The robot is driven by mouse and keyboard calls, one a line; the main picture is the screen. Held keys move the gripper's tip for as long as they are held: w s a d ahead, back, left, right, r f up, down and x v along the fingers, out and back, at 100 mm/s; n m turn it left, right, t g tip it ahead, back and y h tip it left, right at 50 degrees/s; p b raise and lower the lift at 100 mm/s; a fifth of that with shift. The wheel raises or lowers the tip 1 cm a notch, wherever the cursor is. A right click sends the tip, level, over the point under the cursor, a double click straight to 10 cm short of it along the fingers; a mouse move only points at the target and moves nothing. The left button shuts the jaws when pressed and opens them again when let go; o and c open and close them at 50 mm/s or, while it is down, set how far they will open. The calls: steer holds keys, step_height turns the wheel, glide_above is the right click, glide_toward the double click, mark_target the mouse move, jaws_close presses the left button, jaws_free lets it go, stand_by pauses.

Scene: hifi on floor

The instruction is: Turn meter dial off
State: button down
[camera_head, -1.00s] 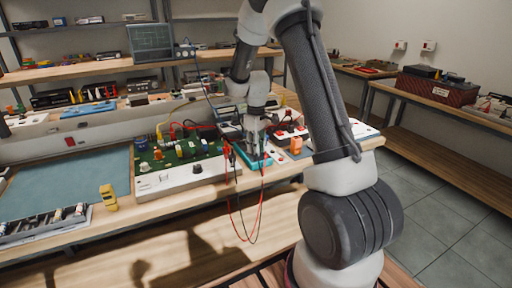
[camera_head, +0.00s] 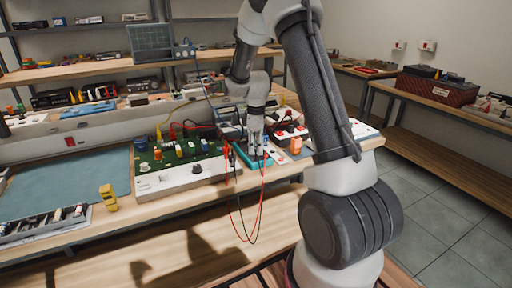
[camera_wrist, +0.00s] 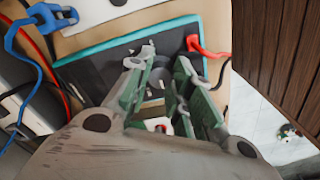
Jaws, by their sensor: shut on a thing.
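The meter (camera_head: 264,159) is a dark, flat instrument with a teal rim, lying near the front edge of the bench. My gripper (camera_head: 255,143) points down onto it from above. In the wrist view, the meter's black face and teal border (camera_wrist: 95,72) fill the upper middle. The round dark dial (camera_wrist: 160,76) sits between the fingertips of my gripper (camera_wrist: 161,72), which is shut on it. The dial's pointer and markings are mostly hidden by the fingers. A red plug (camera_wrist: 205,47) is in the meter beside the right finger.
Red and black leads (camera_head: 262,205) hang over the bench's front edge. A green circuit board (camera_head: 180,152) with a white control panel (camera_head: 190,177) lies to the left. An orange block (camera_head: 296,145) stands close on the right.

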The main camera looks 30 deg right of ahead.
steer(key=c, duration=1.2)
jaws_free()
steer(key=shift+c, duration=0.2)
step_height(320, 180, up, 12)
